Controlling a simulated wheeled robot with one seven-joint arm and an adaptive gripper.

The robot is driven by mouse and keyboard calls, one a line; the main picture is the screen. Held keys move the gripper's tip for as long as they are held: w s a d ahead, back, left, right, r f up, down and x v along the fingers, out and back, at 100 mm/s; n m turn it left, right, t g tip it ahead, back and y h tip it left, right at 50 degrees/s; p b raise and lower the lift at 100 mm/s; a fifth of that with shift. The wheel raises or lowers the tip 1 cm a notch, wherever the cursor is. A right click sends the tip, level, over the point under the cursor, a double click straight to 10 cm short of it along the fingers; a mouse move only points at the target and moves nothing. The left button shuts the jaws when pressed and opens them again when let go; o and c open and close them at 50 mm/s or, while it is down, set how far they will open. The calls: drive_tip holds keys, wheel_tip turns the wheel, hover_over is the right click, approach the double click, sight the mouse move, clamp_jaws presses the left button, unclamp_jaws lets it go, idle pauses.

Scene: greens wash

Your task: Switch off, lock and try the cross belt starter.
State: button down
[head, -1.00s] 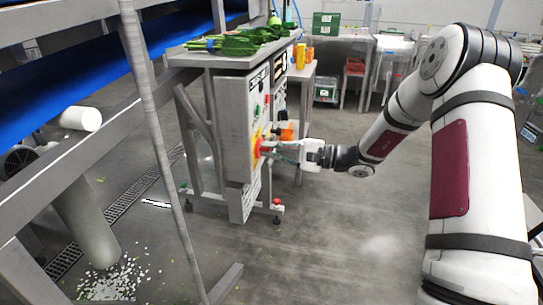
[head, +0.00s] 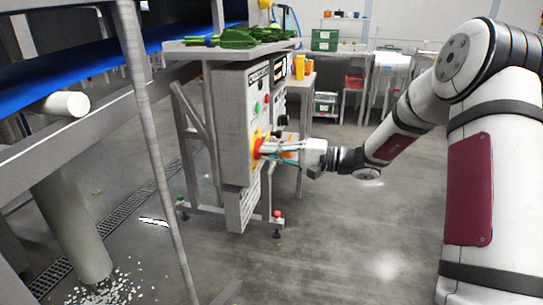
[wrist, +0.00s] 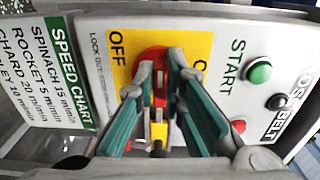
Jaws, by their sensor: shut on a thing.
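The cross belt starter (head: 231,108) is a grey box on a steel stand; in the wrist view its label reads "OSS BELT" (wrist: 287,117). Its red rotary handle (wrist: 152,56) sits on a yellow plate (wrist: 96,52) marked OFF, with another mark partly hidden by a finger. My gripper (wrist: 160,66) is shut on the red handle, one green-padded finger on each side. In the head view my gripper (head: 268,148) meets the box's front. The handle's exact pointing is hard to tell. A green START button (wrist: 260,71) is at the right. No separate lock is clearly visible.
A speed chart (wrist: 50,75) is beside the yellow plate. Leafy greens (head: 245,37) lie on a shelf above the box. A blue belt (head: 95,76) and a slanted steel post (head: 150,140) stand left. Tables with crates (head: 325,40) are behind; the floor right of the stand is clear.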

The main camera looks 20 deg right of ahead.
drive_tip(key=shift+f, duration=0.1)
drive_tip(key=c, duration=1.7)
unclamp_jaws()
drive_tip(key=shift+o, duration=0.2)
drive_tip(key=shift+d, duration=0.1)
drive_tip(key=v, duration=1.2)
